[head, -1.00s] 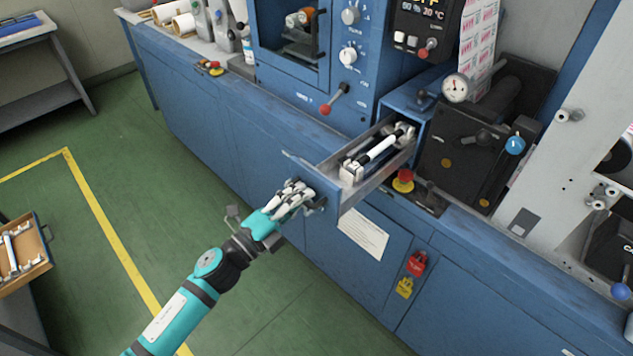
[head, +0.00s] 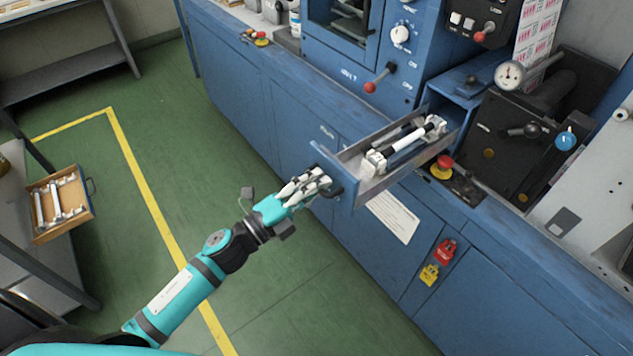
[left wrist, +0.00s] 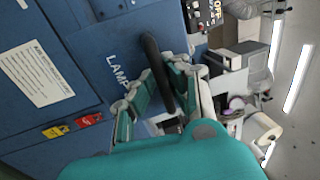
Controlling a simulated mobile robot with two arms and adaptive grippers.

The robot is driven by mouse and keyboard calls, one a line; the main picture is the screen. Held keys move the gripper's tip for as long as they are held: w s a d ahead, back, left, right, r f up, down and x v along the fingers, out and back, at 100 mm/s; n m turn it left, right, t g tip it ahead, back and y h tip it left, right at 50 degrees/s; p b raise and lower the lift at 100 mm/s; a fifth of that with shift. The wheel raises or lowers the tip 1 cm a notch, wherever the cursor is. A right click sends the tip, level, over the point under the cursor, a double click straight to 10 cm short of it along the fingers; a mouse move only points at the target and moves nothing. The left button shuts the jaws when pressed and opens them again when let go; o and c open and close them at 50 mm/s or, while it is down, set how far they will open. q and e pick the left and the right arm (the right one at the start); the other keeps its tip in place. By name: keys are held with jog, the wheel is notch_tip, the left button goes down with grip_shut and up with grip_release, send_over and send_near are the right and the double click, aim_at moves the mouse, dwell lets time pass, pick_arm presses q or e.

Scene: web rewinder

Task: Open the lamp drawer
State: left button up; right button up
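The lamp drawer (head: 347,191) is a blue-fronted metal drawer that stands pulled out of the blue machine cabinet. A lamp with a white tube (head: 405,142) and pale end fittings lies inside it. My left gripper (head: 322,184) is at the drawer front, its fingers around the black handle. In the left wrist view the black handle (left wrist: 153,62) runs between the fingers of my left gripper (left wrist: 172,90), beside the lettering "LAMP" on the blue front. The exact finger contact is partly hidden. My right gripper is not in view.
A red-and-yellow emergency button (head: 442,168) sits on the ledge right of the drawer. Red (head: 446,250) and yellow tags hang on the cabinet below. A wooden tray (head: 62,229) with white-ended tubes is at the far left. Green floor before the cabinet is free.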

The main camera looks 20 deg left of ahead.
pick_arm(q)
jog(key=o, duration=0.4)
jog(key=shift+r, duration=0.1)
jog(key=v, duration=1.2)
